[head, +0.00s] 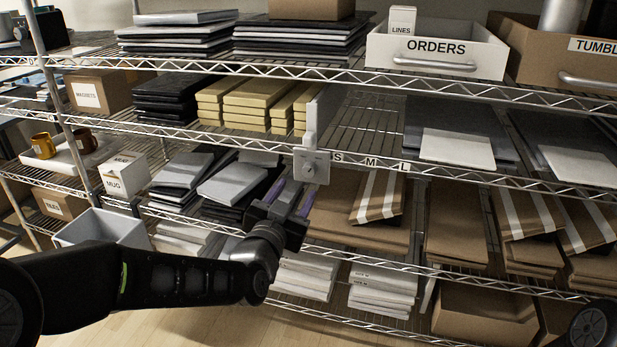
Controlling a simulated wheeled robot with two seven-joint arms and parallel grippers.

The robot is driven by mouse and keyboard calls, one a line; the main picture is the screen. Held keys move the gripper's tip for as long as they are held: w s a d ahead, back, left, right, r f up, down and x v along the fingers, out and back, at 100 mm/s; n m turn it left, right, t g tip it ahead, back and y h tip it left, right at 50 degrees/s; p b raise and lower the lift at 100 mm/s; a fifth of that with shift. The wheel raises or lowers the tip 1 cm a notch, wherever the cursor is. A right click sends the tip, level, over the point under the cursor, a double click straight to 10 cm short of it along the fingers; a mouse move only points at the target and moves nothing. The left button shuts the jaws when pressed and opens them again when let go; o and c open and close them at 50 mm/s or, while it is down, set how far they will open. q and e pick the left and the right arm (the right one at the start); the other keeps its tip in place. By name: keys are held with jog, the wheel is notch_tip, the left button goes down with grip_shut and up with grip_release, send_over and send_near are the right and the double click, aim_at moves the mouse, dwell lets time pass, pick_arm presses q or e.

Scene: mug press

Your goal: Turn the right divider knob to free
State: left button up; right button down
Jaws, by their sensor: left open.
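A pale divider (317,115) stands upright on the middle wire shelf, between the yellow stacks and a bare stretch of shelf. At its front foot, a grey square plate (318,166) sits over the shelf edge. A small round knob (307,170) is on the plate's face; its setting is too small to read. No other divider knob is clearly visible. My left gripper (291,195) is open and empty just below and left of the plate, its purple-lined fingers pointing up toward the knob, apparently apart from it. My right gripper is out of view.
Yellow stacks (248,98) lie left of the divider. Size labels (372,163) run along the shelf edge right of the plate. Brown striped parcels (378,196) and dark mailers (245,186) fill the shelf below. An ORDERS bin (437,50) stands above.

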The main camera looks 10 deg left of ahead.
aim_at(308, 173)
pick_arm(q)
jog(key=shift+w, duration=0.1)
jog(key=w, duration=0.5)
jog(key=w+b, duration=0.1)
jog(key=w, duration=0.1)
jog(key=shift+w+d, duration=0.25)
jog(key=shift+w, duration=0.05)
grip_shut()
dwell(0.3)
